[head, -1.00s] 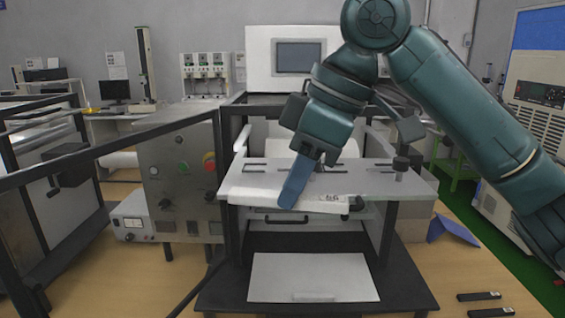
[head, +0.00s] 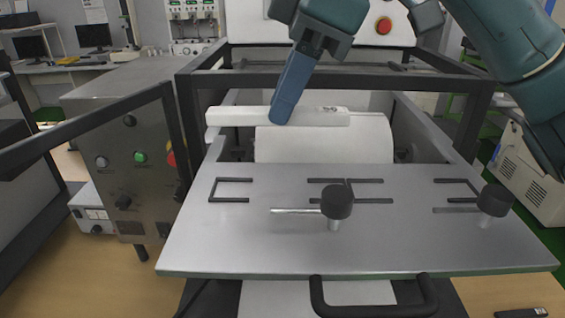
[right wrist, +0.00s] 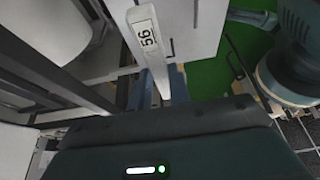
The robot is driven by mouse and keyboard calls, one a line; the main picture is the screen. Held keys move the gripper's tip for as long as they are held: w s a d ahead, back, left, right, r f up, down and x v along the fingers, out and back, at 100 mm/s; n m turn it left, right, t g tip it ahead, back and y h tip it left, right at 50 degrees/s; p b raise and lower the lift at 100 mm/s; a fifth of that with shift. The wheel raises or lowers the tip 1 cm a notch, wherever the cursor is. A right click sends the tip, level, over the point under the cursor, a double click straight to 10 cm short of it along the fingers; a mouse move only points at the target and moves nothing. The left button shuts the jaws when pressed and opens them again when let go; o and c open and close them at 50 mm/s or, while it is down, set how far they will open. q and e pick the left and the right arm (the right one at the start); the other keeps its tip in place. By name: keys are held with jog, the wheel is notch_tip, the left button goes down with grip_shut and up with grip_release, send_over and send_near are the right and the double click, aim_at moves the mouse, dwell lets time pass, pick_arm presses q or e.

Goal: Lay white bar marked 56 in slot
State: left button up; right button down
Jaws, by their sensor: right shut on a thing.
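The white bar (head: 232,117) lies roughly level across the machine in the head view, with a small label near its right end. In the right wrist view the bar (right wrist: 135,12) shows the label 56. My right gripper (head: 284,114) points down and is shut on the bar near its middle. The bar is over or just in front of the upper part of a white curved body (head: 325,145), behind the metal plate (head: 400,235). I cannot tell whether it touches that body. The slot cannot be clearly made out. My left gripper is not in view.
The plate has dark cutouts and two black knobs (head: 337,202) (head: 495,200). A black handle (head: 365,303) is at its front edge. A dark frame bar (head: 340,83) crosses behind the held bar. A control box (head: 125,165) stands at left.

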aim_at(299, 111)
jog(key=f, duration=0.4)
jog(key=shift+s+d+f, duration=0.1)
jog(key=shift+s+f, duration=0.15)
jog(key=shift+w+f, duration=0.1)
jog(key=shift+f, duration=2.05)
jog(key=c, duration=1.3)
grip_release()
jog(key=shift+f, duration=0.1)
jog(key=v, duration=1.2)
